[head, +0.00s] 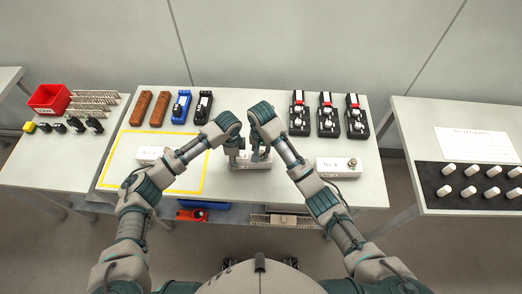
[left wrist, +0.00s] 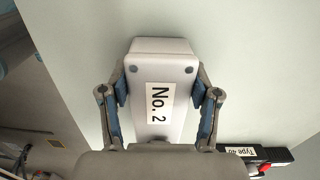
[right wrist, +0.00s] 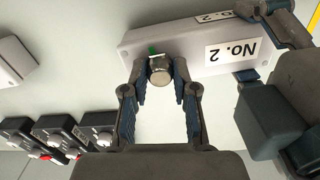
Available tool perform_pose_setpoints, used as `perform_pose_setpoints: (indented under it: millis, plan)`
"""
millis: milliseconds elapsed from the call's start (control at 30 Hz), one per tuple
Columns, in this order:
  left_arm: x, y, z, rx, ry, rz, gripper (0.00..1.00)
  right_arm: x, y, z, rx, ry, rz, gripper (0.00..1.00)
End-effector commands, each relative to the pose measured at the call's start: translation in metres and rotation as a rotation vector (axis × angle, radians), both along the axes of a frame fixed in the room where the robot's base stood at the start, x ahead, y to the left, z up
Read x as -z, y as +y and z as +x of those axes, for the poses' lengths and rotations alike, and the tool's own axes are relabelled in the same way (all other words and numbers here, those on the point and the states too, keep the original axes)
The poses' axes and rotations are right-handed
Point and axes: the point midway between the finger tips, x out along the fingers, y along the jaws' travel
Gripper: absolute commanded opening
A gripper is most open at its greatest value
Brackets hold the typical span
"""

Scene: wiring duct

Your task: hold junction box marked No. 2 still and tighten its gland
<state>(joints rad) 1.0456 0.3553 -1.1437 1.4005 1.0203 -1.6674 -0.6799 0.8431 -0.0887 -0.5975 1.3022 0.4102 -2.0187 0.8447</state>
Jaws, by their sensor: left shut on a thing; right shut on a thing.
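Junction box No. 2 (head: 250,165) is a pale grey box at the middle of the table's front part. My left gripper (left wrist: 160,85) is shut across the box, one finger on each long side; the label "No. 2" (left wrist: 160,102) shows between the fingers. My right gripper (right wrist: 161,78) is shut on the gland, a finger on each side. In the head view my grippers hide much of the box and the gland.
Another box (head: 338,166) with a metal fitting stands to the right. A labelled box (head: 150,154) lies inside the yellow outline (head: 101,178) to the left. Black units with red parts (head: 326,118), brown blocks (head: 160,108) and blue and black devices (head: 181,107) line the back.

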Motion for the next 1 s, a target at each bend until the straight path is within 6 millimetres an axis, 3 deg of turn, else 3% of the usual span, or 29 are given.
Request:
perform_pose_setpoints:
  millis: [400,1000]
  plan:
    - [0.0029,-0.0012,-0.0020,0.002,0.005,-0.001,0.17,-0.0006,0.0018,-0.0001,0.211,0.000,0.004,0.00]
    - [0.0032,-0.0006,-0.0018,0.001,0.006,0.000,0.17,-0.0006,0.0017,0.0000,0.249,0.000,0.002,0.00]
